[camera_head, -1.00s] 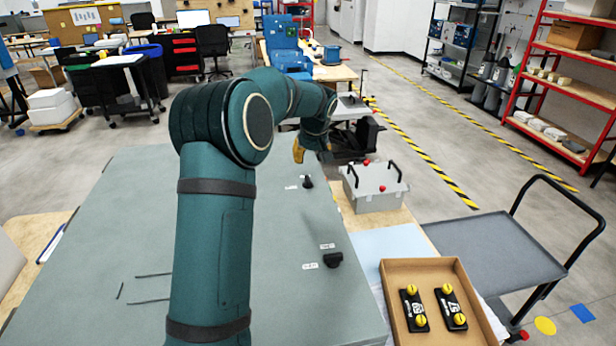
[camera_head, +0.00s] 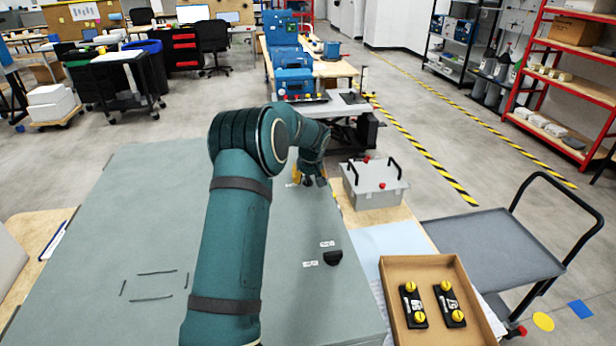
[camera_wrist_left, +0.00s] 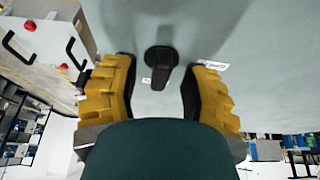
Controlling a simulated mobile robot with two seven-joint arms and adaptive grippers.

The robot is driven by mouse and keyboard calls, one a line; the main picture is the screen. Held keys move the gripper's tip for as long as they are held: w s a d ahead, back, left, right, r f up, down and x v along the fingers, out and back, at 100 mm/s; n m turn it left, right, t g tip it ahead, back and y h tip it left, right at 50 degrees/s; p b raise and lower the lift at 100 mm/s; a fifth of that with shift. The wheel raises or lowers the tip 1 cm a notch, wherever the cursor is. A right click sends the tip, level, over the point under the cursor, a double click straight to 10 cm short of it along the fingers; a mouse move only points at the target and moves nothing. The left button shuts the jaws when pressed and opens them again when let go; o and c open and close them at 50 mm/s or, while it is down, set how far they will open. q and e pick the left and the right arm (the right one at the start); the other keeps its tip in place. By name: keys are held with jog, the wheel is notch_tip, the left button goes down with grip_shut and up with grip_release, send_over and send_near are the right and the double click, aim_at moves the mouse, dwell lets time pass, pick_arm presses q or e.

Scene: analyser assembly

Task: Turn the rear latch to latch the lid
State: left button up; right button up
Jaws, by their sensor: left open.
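The large grey-green lid (camera_head: 120,220) fills the lower left of the head view. The rear latch (camera_wrist_left: 160,62), a black knob with a short handle, shows in the left wrist view. My left gripper (camera_head: 309,180) is at the rear right of the lid, where the latch cannot be told apart from it in the head view. In the wrist view the yellow-and-black fingers of this gripper (camera_wrist_left: 158,84) are open, one on each side of the latch handle, with gaps. The front latch (camera_head: 333,258) is nearer, by the lid's right edge. My right gripper is out of view.
A grey box with black handles (camera_head: 375,185) stands just right of the gripper. A cardboard tray (camera_head: 390,275) with two black parts lies at the front right, beside a grey cart (camera_head: 480,245). Small white labels (camera_head: 327,244) lie near the front latch.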

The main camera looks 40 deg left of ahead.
pick_arm(q)
grip_shut()
jog(key=shift+m, duration=0.4)
jog(key=m+t+h, duration=0.1)
jog(key=m, duration=0.2)
jog(key=shift+s+m+h+b, duration=0.1)
jog(key=shift+m+h+b, duration=0.2)
jog(key=shift+m, duration=0.1)
jog(key=m, duration=0.2)
jog(key=m+h, duration=0.1)
jog(key=m, duration=0.1)
jog(key=shift+m+t+h, duration=0.3)
jog(key=m+h, duration=0.1)
jog(key=m, duration=0.3)
jog(key=shift+f+m+h, duration=0.1)
jog(key=shift+m+h, duration=0.2)
jog(key=shift+h, duration=0.1)
jog(key=shift+m+g+h+p, duration=0.35)
jog(key=shift+m+g+h, duration=0.25)
jog(key=shift+m, duration=1.6)
